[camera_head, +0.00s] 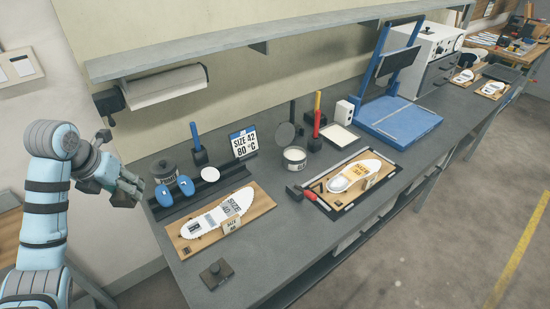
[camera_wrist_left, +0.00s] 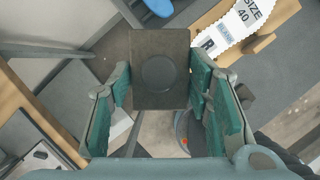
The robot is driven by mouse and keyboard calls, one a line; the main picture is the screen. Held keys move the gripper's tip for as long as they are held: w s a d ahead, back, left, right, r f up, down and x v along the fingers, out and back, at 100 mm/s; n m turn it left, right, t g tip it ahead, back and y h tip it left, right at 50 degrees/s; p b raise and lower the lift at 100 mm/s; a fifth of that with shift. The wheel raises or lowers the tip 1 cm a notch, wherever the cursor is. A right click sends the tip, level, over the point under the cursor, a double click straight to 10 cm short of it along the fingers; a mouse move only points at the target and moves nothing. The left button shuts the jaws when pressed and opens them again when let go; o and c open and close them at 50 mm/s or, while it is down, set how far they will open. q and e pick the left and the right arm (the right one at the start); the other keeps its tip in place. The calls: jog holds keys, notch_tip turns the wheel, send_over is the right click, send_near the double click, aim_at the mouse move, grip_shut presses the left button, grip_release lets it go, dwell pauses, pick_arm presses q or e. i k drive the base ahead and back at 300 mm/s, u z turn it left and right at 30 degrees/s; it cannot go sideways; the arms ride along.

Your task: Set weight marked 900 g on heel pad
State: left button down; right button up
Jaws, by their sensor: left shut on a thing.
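My left gripper (camera_head: 130,188) is off the bench's left end. In the left wrist view its green fingers (camera_wrist_left: 160,88) are shut on a dark square weight with a round knob (camera_wrist_left: 160,38); no marking on it is legible. Another dark square weight (camera_head: 216,273) with a knob sits on the bench near the front edge. A white insole (camera_head: 205,222) labelled SIZE 40 lies on a wooden board (camera_head: 258,204); it also shows in the left wrist view (camera_wrist_left: 232,28). I cannot tell which part is the heel pad. My right gripper is not in view.
Blue oval pieces (camera_head: 164,196) and a white disc (camera_head: 209,174) sit in a dark rack behind the board. A second insole (camera_head: 352,177), a red-handled tool (camera_head: 296,191) and a blue stand (camera_head: 398,120) are farther right. A shelf (camera_head: 250,41) overhangs the back.

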aim_at(339, 183)
jog(key=z, duration=1.55)
jog(key=i, duration=1)
jog(key=u, duration=0.4)
